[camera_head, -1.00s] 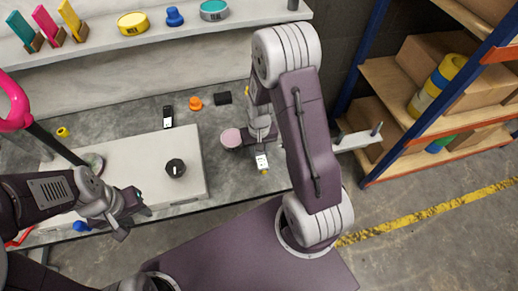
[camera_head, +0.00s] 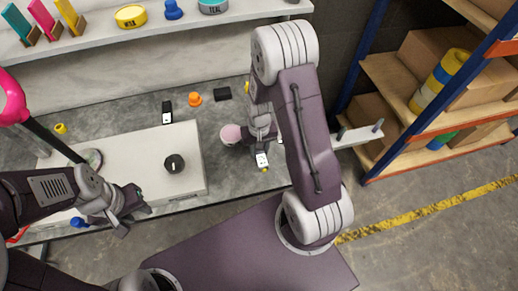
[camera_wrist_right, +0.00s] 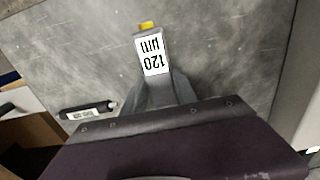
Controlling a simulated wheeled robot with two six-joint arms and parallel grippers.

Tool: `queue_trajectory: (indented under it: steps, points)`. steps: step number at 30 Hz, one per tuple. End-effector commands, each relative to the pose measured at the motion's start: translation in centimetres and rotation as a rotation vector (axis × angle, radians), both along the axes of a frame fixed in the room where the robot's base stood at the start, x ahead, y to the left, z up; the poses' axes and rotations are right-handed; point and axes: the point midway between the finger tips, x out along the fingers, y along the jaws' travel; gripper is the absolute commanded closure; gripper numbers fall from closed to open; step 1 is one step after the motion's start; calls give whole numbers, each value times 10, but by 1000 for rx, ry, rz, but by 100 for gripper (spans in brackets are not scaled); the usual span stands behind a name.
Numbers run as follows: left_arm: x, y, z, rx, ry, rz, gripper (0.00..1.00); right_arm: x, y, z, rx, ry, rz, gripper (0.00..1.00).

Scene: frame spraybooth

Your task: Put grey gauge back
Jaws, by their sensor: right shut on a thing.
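The grey gauge (camera_wrist_right: 150,45) has a white label reading 120 µm and a yellow end. My right gripper (camera_wrist_right: 160,84) is shut on it, with the labelled part sticking out past the fingers. In the head view the gauge's white label (camera_head: 262,160) shows below my right gripper (camera_head: 262,145), over the grey bench (camera_head: 225,180) near its front edge. Whether the gauge touches the bench I cannot tell. My left gripper (camera_head: 134,210) looks open and empty, in front of the pale board.
A dark gauge-like piece with a white label (camera_wrist_right: 88,111) lies on the bench in the wrist view. A pink-topped round thing (camera_head: 230,134) is beside my right gripper. The pale board (camera_head: 130,155) carries a black knob (camera_head: 174,163). A storage rack (camera_head: 420,130) stands right.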

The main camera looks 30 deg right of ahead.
Motion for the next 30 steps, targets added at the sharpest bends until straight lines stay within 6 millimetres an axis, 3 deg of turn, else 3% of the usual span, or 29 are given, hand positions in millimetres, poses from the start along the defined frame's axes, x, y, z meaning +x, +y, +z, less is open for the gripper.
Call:
queue_trajectory:
  steps: [5,6,8,19,30]
  points:
    - [0,0,-3,0,0,0,64,0,0,-4,0,0,0,100]
    - [0,0,-2,0,0,0,64,0,0,-3,0,-1,0,58]
    - [0,0,-2,0,0,0,64,0,0,-3,0,0,0,41]
    - [0,0,2,0,0,0,64,0,0,4,0,-1,0,40]
    - [0,0,33,0,0,0,64,1,0,79,0,-2,0,40]
